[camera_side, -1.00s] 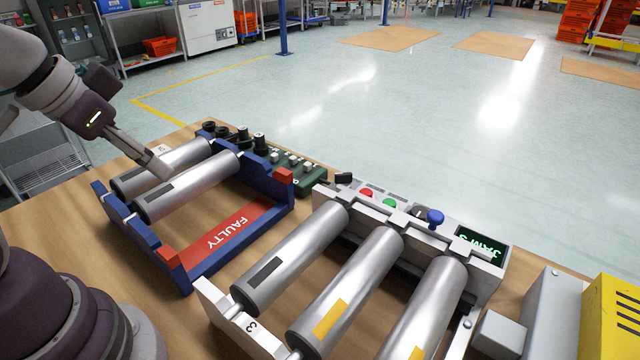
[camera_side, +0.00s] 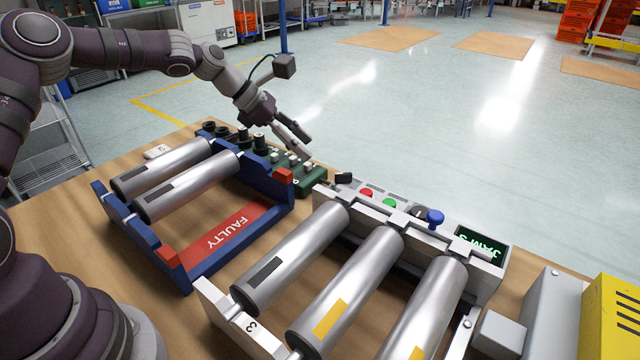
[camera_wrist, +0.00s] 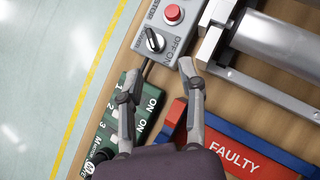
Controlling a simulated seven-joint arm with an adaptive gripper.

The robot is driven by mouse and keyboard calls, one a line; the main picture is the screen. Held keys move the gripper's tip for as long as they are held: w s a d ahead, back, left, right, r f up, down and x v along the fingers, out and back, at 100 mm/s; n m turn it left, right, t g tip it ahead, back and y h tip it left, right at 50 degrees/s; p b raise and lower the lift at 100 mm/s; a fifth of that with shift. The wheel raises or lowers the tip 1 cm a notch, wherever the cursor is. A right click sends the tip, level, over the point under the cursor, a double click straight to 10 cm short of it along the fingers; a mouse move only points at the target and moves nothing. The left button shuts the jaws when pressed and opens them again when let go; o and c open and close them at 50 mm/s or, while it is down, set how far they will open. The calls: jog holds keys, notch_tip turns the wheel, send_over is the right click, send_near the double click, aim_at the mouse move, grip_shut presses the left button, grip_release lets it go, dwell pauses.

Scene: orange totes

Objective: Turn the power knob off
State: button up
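The power knob (camera_wrist: 155,40) is a black knob with a white line, on a grey panel beside the lettering OFF and ON. In the side view the black knob (camera_side: 343,178) is at the left end of the grey control box (camera_side: 487,287). Which label its line points to is hard to tell. My gripper (camera_wrist: 160,68) is open and empty, with its fingers spread just short of the knob in the wrist view. In the side view my gripper (camera_side: 304,148) hangs above the green switch box, left of the knob and apart from it.
A red stop button (camera_wrist: 173,14) sits beside the knob. A green button (camera_side: 389,202) and a blue knob (camera_side: 435,217) are further right. The green switch box (camera_side: 312,182) lies below my gripper, near the blue FAULTY roller frame (camera_side: 190,278).

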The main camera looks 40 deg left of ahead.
aim_at(342, 173)
jog(key=shift+n+t, duration=0.3)
jog(key=shift+n, duration=0.6)
jog(key=x, duration=1)
jog(key=shift+w+a+f, duration=0.2)
jog(key=shift+w+f, duration=0.05)
jog(key=shift+w, duration=0.2)
jog(key=shift+c, duration=0.4)
grip_shut()
